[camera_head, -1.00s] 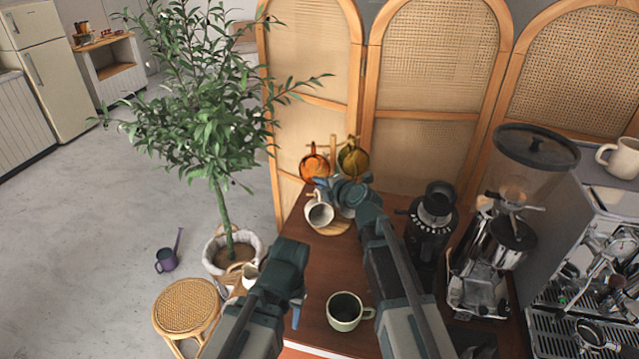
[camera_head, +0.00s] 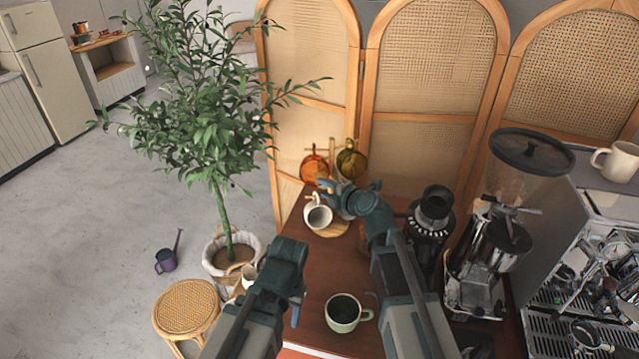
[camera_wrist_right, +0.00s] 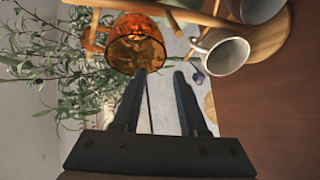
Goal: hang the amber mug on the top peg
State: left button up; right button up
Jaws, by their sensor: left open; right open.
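The amber mug (camera_head: 314,169) is a see-through orange mug at the left of the wooden mug stand (camera_head: 332,150). In the right wrist view the amber mug (camera_wrist_right: 137,45) appears beside a wooden peg, its handle on the left; I cannot tell whether the handle is around the peg. My right gripper (camera_head: 324,186) is open and empty just in front of and below the amber mug. In the right wrist view its fingertips (camera_wrist_right: 158,78) point towards the mug, which is beyond them. My left gripper (camera_head: 298,312) is lower, near the counter's left edge; its fingers are partly hidden.
An olive-green glass mug (camera_head: 352,162) is at the stand's right. A white mug (camera_head: 318,217) is low at its front. A green mug (camera_head: 343,314) stands on the counter (camera_head: 318,270). A black grinder (camera_head: 432,215) stands right of my right arm; a plant (camera_head: 215,140) is left.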

pick_arm(q)
notch_tip(320, 180, up, 4)
jog(key=p, duration=0.2)
jog(key=shift+f+p, duration=0.2)
jog(key=shift+p, duration=0.2)
pick_arm(e)
jog(key=v, duration=0.9)
jog(key=shift+s, duration=0.15)
jog(key=shift+d, duration=0.1)
